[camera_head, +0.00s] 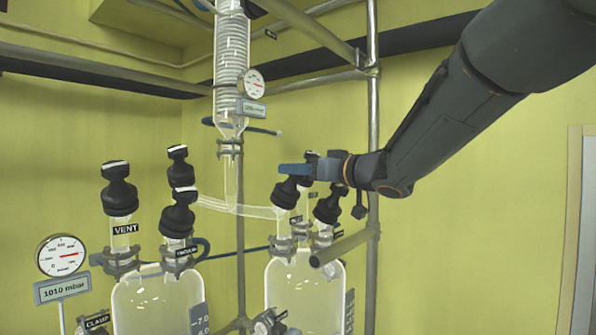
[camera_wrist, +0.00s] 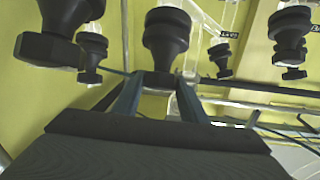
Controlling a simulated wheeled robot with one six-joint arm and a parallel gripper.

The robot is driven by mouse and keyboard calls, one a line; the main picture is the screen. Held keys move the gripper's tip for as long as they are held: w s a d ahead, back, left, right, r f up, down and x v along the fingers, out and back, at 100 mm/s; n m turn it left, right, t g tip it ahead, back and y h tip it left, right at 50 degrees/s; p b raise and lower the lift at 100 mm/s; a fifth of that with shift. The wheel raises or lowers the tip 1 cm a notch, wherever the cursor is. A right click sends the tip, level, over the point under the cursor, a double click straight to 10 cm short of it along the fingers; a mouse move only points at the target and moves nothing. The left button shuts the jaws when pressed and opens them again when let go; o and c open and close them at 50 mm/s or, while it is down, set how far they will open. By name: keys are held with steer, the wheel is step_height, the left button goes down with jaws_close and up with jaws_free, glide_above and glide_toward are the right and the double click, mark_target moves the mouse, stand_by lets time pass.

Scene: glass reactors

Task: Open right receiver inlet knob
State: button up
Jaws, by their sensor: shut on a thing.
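The right receiver (camera_head: 305,290) is a clear glass vessel at lower centre in the head view, with black knobs on its necks. My gripper (camera_head: 296,169) is at the upper part of its front-left knob (camera_head: 288,193), a blue finger crossing in front. In the wrist view, my gripper (camera_wrist: 158,82) has its two blue fingers on either side of the narrow end of a black knob (camera_wrist: 166,35), shut on it. The knob's label is too small to read in the head view. One finger is hidden there.
A second black knob (camera_head: 330,204) stands close right of the held one. The left receiver (camera_head: 155,300) carries several knobs, one labelled VENT. A coiled glass condenser (camera_head: 231,60), a metal pole (camera_head: 373,120) and a horizontal rod (camera_head: 340,247) are nearby.

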steer(key=shift+n+g+y+p, duration=0.3)
steer(key=shift+n+g+p, duration=0.1)
steer(key=n+g+y+p, duration=0.1)
steer(key=n, duration=0.1)
steer(key=shift+w+d+n+g+y+p, duration=0.1)
steer(key=shift+n+g+y+p, duration=0.2)
steer(key=shift+g+p, duration=0.1)
steer(key=n+g+y+p, duration=0.1)
steer(key=n+g, duration=0.1)
steer(key=n, duration=0.1)
steer(key=n+g+y+p, duration=0.1)
steer(key=n+g, duration=0.2)
steer(key=shift+g, duration=0.3)
steer(key=n+g, duration=0.5)
steer(key=shift+n+g+p, duration=0.3)
steer(key=shift+p, duration=0.05)
steer(key=shift+n+g+h+p, duration=0.35)
steer(key=shift+n+g+h, duration=1.05)
steer(key=shift+n+g, duration=0.75)
steer(key=shift+n, duration=0.45)
steer(key=o, duration=1.1)
steer(key=shift+c, duration=0.2)
